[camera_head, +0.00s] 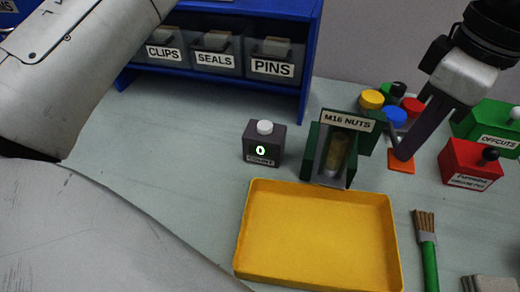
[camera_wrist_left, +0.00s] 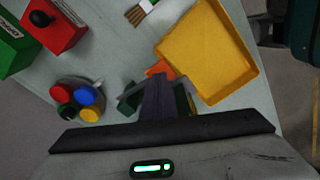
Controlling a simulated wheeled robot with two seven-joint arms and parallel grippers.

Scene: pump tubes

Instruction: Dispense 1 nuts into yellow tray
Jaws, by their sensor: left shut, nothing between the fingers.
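The yellow tray (camera_head: 318,235) lies empty in the head view; it also shows in the left wrist view (camera_wrist_left: 205,50). Behind it stands the dark green M16 NUTS dispenser (camera_head: 312,150), with a brownish cylinder (camera_head: 338,153) in its channel. An orange tab (camera_head: 401,166) sticks out at the dispenser's right side; it shows in the left wrist view (camera_wrist_left: 160,67) too. My left gripper (camera_head: 402,155) is shut and empty, its fingertips at the orange tab. I cannot tell whether they touch it. In the left wrist view, the fingers (camera_wrist_left: 162,82) partly hide the dispenser. My right gripper is not seen.
A dark counter box (camera_head: 262,147) with a white button reads 0. A red box (camera_head: 470,165), a green OFFCUTS box (camera_head: 490,125) and coloured round pieces (camera_head: 395,115) stand at right. A brush (camera_head: 427,250) lies right of the tray. A blue bin rack (camera_head: 305,80) stands behind.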

